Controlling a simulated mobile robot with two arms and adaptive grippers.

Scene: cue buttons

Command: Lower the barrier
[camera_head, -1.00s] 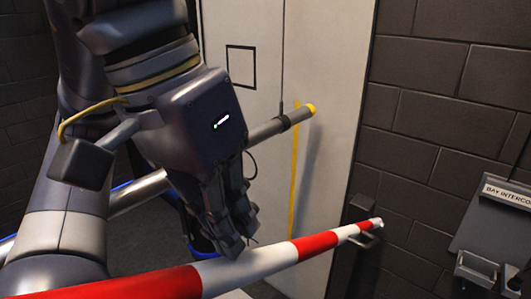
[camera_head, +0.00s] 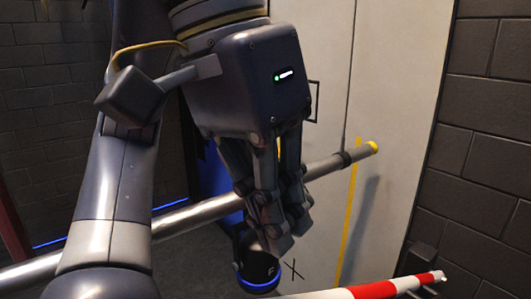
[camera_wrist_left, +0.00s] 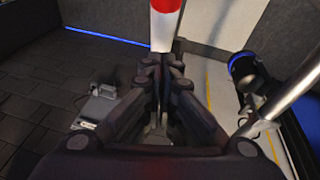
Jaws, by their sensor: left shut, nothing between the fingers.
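The barrier is a red-and-white striped bar (camera_head: 377,290) low at the right in the head view. Its far end shows near a dark bracket, and the rest runs out of the bottom edge. In the wrist view a red and white piece of the bar (camera_wrist_left: 166,28) shows at the top, just beyond the fingertips. My left gripper (camera_head: 277,240) points down with its fingers together and empty. It also shows in the wrist view (camera_wrist_left: 162,68). In the head view its tips are above the bar's line; I cannot tell whether they touch it. My right gripper is out of view.
A metal pole (camera_head: 190,215) with a yellow tip crosses behind my left gripper. A black cylinder with a blue ring (camera_head: 258,272) hangs below. A pale door panel (camera_head: 395,120) and a dark block wall (camera_head: 490,120) stand behind. A grey box (camera_wrist_left: 98,105) shows in the wrist view.

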